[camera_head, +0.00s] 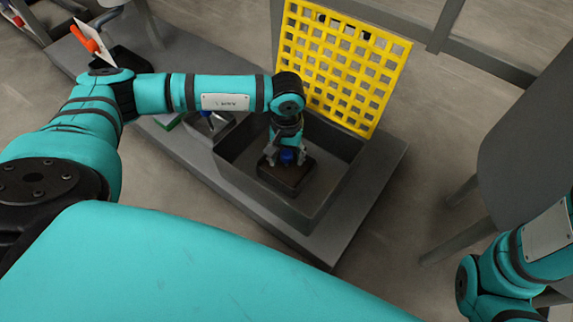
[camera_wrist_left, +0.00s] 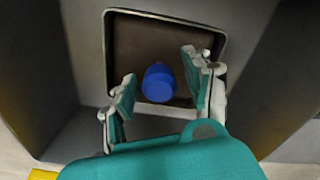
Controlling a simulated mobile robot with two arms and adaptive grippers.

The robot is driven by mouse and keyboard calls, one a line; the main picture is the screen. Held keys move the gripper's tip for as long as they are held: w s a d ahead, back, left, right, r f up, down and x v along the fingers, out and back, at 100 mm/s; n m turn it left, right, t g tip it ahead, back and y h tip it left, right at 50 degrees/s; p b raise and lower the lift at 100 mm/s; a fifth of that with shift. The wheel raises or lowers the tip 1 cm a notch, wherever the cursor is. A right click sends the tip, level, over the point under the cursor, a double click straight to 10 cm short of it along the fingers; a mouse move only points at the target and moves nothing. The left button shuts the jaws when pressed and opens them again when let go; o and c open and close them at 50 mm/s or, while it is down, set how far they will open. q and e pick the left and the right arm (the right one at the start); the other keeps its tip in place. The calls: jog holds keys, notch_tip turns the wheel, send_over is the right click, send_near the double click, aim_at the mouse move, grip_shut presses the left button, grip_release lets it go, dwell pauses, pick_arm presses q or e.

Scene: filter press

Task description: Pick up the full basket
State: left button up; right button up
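The full basket (camera_head: 277,179) is a small dark square container with brown contents, sitting inside a larger dark grey bin. In the left wrist view the basket (camera_wrist_left: 107,48) shows its rim, brown fill and a round blue knob (camera_wrist_left: 158,84) near the middle. The blue knob (camera_head: 288,157) also shows in the head view. My left gripper (camera_head: 286,161) reaches down into the bin over the basket. Its fingers (camera_wrist_left: 163,93) are open, one on either side of the blue knob, with visible gaps. My right gripper is out of view; only part of that arm shows at lower right.
The grey bin (camera_head: 239,180) has walls around the basket and stands on a low grey platform (camera_head: 372,180). A yellow grid panel (camera_head: 343,62) stands upright at its back edge. A white and orange item (camera_head: 92,42) is at upper left. A grey structure (camera_head: 525,145) stands at right.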

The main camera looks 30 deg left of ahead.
pick_arm(q)
grip_shut()
jog(key=shift+r, duration=0.15)
